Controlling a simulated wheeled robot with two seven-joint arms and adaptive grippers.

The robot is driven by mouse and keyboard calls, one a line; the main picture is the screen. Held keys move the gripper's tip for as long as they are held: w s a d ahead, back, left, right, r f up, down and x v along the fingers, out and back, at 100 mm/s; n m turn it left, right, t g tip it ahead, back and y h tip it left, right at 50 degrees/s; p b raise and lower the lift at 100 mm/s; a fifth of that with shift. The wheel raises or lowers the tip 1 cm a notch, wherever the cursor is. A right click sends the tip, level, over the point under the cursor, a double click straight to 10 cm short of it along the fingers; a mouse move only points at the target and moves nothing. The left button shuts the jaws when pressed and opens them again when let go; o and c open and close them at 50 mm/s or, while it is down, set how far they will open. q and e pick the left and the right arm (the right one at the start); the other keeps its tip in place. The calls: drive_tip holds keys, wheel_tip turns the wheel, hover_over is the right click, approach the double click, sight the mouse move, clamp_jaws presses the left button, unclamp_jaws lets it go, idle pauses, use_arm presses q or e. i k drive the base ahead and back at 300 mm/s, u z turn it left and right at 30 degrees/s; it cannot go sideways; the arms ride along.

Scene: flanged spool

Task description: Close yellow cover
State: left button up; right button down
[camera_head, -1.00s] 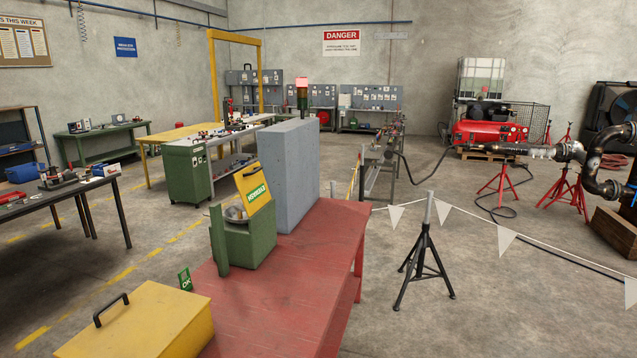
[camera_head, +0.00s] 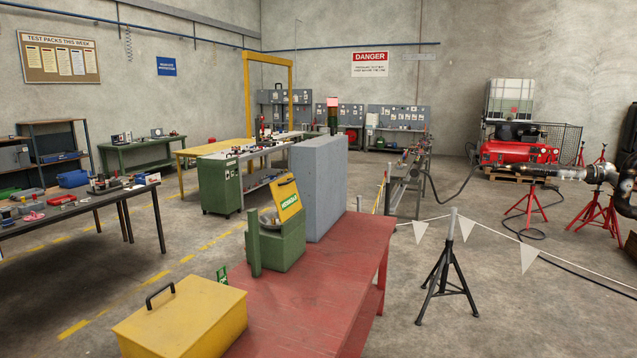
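The yellow cover (camera_head: 289,201) is a flat panel with a green label and a small dark handle. It stands raised and tilted back at the top of a green box (camera_head: 286,251). The box is open, and a pale rounded thing (camera_head: 268,217) shows in its mouth. The green box sits on the red table (camera_head: 310,299), in front of a grey block. Neither of my grippers is in view.
A yellow case (camera_head: 195,318) with a black handle stands at the table's near left. The tall grey block (camera_head: 319,188) stands right behind the green box. A black tripod stand (camera_head: 447,268) with bunting is right of the table. The table's front right is clear.

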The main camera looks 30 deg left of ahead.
sight(284, 190)
drive_tip(key=z, duration=0.1)
drive_tip(key=i, duration=1.9)
drive_tip(key=u, duration=0.7)
drive_tip(key=i, duration=1.15)
drive_tip(key=u, duration=0.95)
